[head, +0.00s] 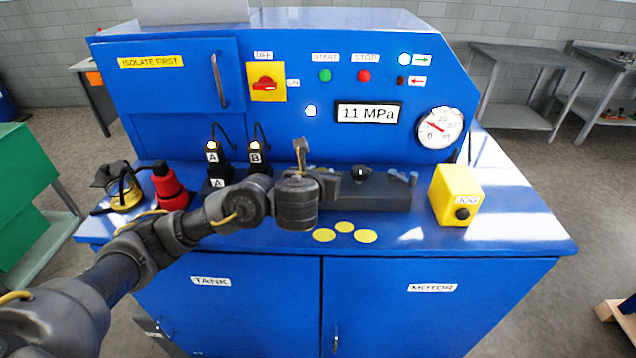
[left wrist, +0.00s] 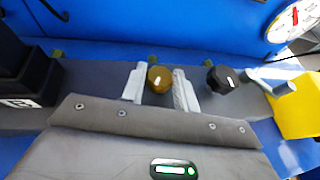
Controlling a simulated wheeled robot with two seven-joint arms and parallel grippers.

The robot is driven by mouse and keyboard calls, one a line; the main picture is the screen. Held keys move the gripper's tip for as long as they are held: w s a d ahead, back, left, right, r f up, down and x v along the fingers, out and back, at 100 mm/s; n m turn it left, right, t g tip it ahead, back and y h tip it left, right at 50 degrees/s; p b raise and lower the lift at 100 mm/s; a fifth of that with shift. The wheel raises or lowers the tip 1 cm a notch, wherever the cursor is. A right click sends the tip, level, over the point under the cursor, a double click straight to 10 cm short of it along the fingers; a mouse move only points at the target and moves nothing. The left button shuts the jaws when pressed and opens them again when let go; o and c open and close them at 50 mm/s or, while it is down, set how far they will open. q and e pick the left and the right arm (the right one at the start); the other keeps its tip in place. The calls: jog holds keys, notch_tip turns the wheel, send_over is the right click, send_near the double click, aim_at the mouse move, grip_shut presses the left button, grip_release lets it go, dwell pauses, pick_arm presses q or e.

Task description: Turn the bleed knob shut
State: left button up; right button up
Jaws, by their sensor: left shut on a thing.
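A brass-coloured round knob (left wrist: 159,79) with a pale index mark stands on the dark block in the left wrist view. My left gripper (left wrist: 160,90) is shut on it, one pale finger on each side. In the head view my left wrist hides this knob and most of the gripper. A black knob (left wrist: 222,79) with a white mark stands to its right, apart from the fingers; it also shows in the head view (head: 360,173). No label naming either knob can be read. My right gripper is not in view.
The dark valve block (head: 385,192) lies on the blue bench top. The display (head: 368,113) reads 11 MPa, beside a round gauge (head: 440,128). A yellow JOG box (head: 455,193) stands right; black connectors A and B (head: 258,158) stand left. Yellow discs (head: 344,227) lie in front.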

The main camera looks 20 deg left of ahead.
pick_arm(q)
jog(key=shift+d+n+y, duration=0.2)
jog(key=shift+n+y, duration=0.7)
jog(key=shift+y, duration=0.1)
jog(key=shift+r+n+g+y, duration=0.1)
jog(key=shift+n+g+y, duration=0.2)
jog(key=shift+n+y, duration=0.15)
jog(key=shift+w+d+r+n+g+y+p, duration=0.1)
jog(key=shift+n+g+y+p, duration=0.3)
jog(key=shift+n+y+p, duration=0.55)
jog(key=shift+n+g+y+p, duration=0.3)
jog(key=shift+n+y+p, duration=0.1)
jog(key=shift+y+p, duration=0.15)
jog(key=shift+f, duration=0.2)
jog(key=o, duration=1)
